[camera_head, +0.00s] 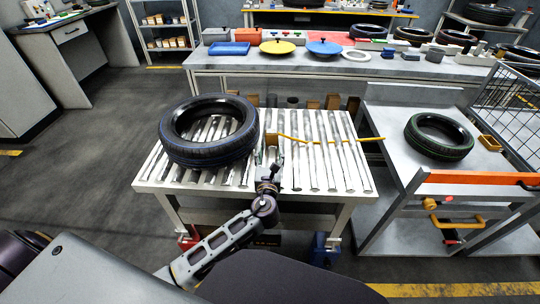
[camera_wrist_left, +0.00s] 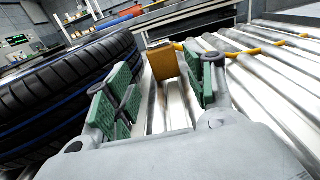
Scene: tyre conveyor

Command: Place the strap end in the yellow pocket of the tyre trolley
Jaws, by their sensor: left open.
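The strap (camera_head: 330,141) is a thin yellow band lying across the rollers of the conveyor, its far part reaching over the right edge towards the trolley. Its end, an ochre block (camera_head: 271,139), stands on the rollers just right of the blue-striped tyre; it also shows in the left wrist view (camera_wrist_left: 163,62). My left gripper (camera_head: 269,163) is open and low over the rollers, with the block ahead of and between its green pads, apparently ungripped. The small yellow pocket (camera_head: 490,143) sits on the trolley top (camera_head: 395,155), right of the green-striped tyre. My right gripper is not in view.
The blue-striped tyre (camera_head: 208,129) lies on the left of the conveyor (camera_head: 150,179), close beside my left gripper. The green-striped tyre (camera_head: 439,136) lies on the trolley, with an orange bar (camera_head: 475,177) along its front. A cluttered bench (camera_head: 230,62) stands behind.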

